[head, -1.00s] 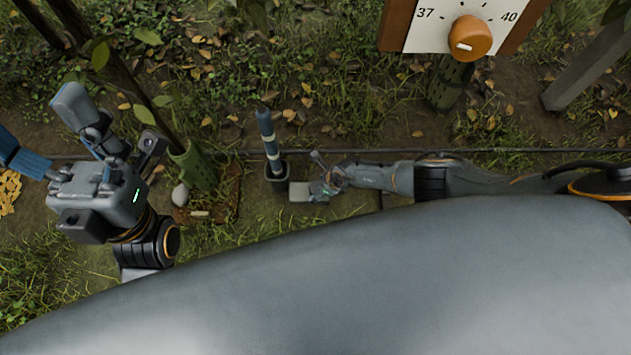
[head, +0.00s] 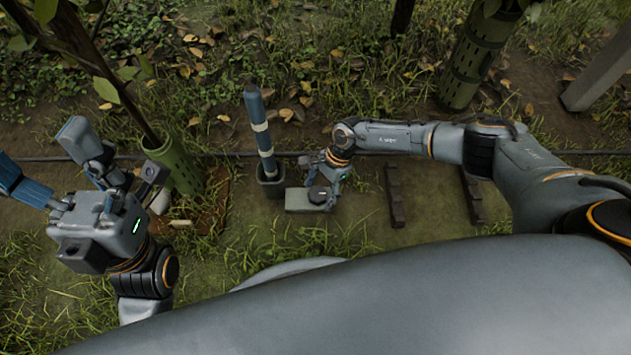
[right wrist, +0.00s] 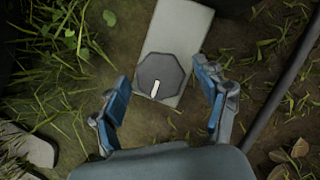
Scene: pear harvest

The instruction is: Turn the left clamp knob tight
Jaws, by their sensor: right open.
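A dark eight-sided knob (right wrist: 160,76) with a white mark sits on a pale grey block (right wrist: 182,35) in the right wrist view. The block (head: 300,201) also shows in the head view, on the ground, with the knob (head: 318,194) partly hidden by my right gripper (head: 325,187). In the right wrist view, my right gripper (right wrist: 161,70) is open, with one finger on each side of the knob. Gaps show between the fingers and the knob. My left gripper (head: 43,148) is open and empty at the far left, well away from the block.
A blue post with white bands (head: 262,135) stands in a dark square holder just left of the block. Two dark bars (head: 394,196) lie to its right. A dark hose (head: 230,154) runs behind. Tree trunks with green guards (head: 475,60) stand at left and upper right.

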